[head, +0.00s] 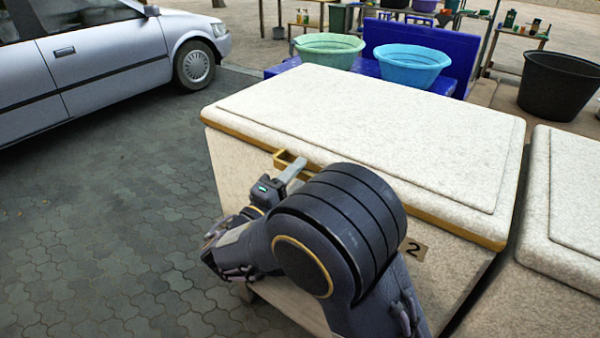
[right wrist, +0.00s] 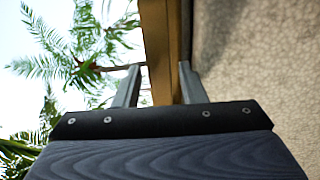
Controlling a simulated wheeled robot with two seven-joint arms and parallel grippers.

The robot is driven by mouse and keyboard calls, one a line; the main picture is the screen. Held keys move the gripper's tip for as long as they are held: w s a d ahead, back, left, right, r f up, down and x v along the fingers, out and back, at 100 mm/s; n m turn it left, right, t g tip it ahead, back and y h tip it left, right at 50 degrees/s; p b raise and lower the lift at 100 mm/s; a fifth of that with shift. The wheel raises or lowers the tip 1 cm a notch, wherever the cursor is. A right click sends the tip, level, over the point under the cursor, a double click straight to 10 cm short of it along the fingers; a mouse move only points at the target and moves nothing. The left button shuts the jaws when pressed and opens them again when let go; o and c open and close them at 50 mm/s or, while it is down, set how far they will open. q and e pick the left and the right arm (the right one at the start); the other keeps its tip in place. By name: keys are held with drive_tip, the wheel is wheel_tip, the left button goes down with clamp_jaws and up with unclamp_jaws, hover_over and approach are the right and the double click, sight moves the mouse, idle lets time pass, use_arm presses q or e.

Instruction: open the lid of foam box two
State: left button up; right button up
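Foam box two (head: 460,275) is a large pale speckled box with a "2" label (head: 414,249) on its front. Its lid (head: 380,120) lies flat and closed, with a yellow-brown strip along the front edge. A small yellow-brown handle (head: 283,158) sticks out from that edge. My right gripper (head: 291,172) is at the handle, its fingers pointing toward it. In the right wrist view a wooden bar (right wrist: 162,45) runs between the two spread fingers (right wrist: 160,72), with a gap by the left finger. My left gripper is not in view.
A second foam box (head: 565,240) stands close on the right with a narrow gap. Behind are green (head: 328,48) and blue (head: 411,65) basins and a black tub (head: 558,85). A silver car (head: 100,55) is parked left. The paved ground (head: 100,200) left of the box is clear.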

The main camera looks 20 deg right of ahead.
drive_tip(key=shift+w+d+r, duration=0.1)
drive_tip(key=shift+w+d, duration=0.2)
drive_tip(key=shift+d, duration=0.1)
drive_tip(key=shift+c, duration=0.5)
clamp_jaws()
